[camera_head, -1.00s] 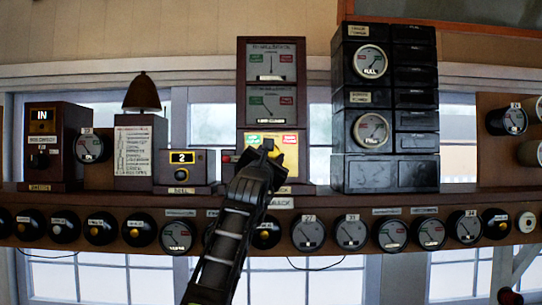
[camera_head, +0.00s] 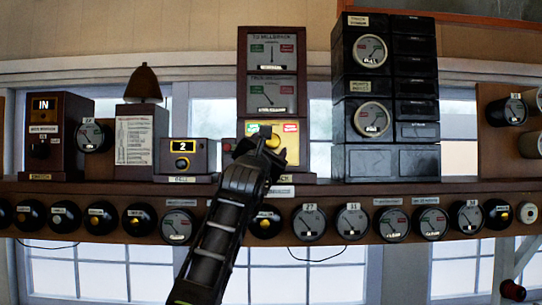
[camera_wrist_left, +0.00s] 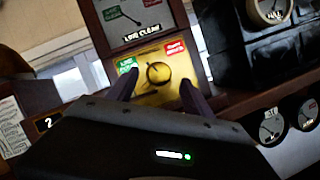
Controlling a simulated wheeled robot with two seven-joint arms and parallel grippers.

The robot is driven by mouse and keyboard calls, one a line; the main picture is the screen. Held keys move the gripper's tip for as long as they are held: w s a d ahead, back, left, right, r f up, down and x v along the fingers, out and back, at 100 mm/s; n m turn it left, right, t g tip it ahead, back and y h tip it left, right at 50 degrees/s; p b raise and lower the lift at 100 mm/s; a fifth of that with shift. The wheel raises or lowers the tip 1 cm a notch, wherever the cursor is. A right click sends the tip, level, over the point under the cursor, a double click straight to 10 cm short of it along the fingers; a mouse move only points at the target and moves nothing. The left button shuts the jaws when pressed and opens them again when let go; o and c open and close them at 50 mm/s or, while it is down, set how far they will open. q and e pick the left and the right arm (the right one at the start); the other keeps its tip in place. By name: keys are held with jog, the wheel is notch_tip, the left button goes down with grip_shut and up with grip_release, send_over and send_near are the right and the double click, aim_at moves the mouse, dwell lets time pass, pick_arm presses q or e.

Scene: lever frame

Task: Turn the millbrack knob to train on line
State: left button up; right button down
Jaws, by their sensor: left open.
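The millbrack knob (camera_wrist_left: 158,74) is a round brass knob on a yellow plate (camera_wrist_left: 158,97) at the bottom of the tall brown instrument. The plate has a green label at its left and a red label at its right. In the head view the plate (camera_head: 292,150) is partly covered by my left gripper (camera_head: 264,140). In the left wrist view my left gripper (camera_wrist_left: 158,80) is open, with one finger on each side of the knob and visible gaps between. Whether the fingertips reach past the knob's face is unclear. My right gripper is out of view.
Two needle dials (camera_head: 271,95) sit above the plate. A bell box (camera_head: 184,158) stands close at the left, and black stacked boxes (camera_head: 390,95) stand at the right. A shelf edge (camera_head: 340,193) with a row of round dials runs below.

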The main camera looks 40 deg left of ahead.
pick_arm(q)
jog(key=b+v, duration=0.3)
jog(key=v, duration=0.1)
jog(key=shift+s+d, duration=0.1)
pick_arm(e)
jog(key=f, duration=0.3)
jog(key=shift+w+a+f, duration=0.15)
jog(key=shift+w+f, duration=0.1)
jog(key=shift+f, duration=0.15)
pick_arm(q)
jog(key=shift+w+d+f+n+g+y+p, duration=0.2)
jog(key=shift+n+y, duration=0.35)
jog(key=shift+n, duration=0.5)
jog(key=shift+w+d+f+n+g+y+p, duration=0.1)
jog(key=shift+n+g+y+p, duration=0.15)
jog(key=shift+n+y, duration=0.6)
jog(key=shift+w+d+f+n+g+y+p, duration=0.1)
jog(key=shift+n+g+y+p, duration=0.15)
jog(key=shift+n, duration=1.05)
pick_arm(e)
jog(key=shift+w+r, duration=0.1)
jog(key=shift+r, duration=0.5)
pick_arm(q)
jog(key=shift+w, duration=0.15)
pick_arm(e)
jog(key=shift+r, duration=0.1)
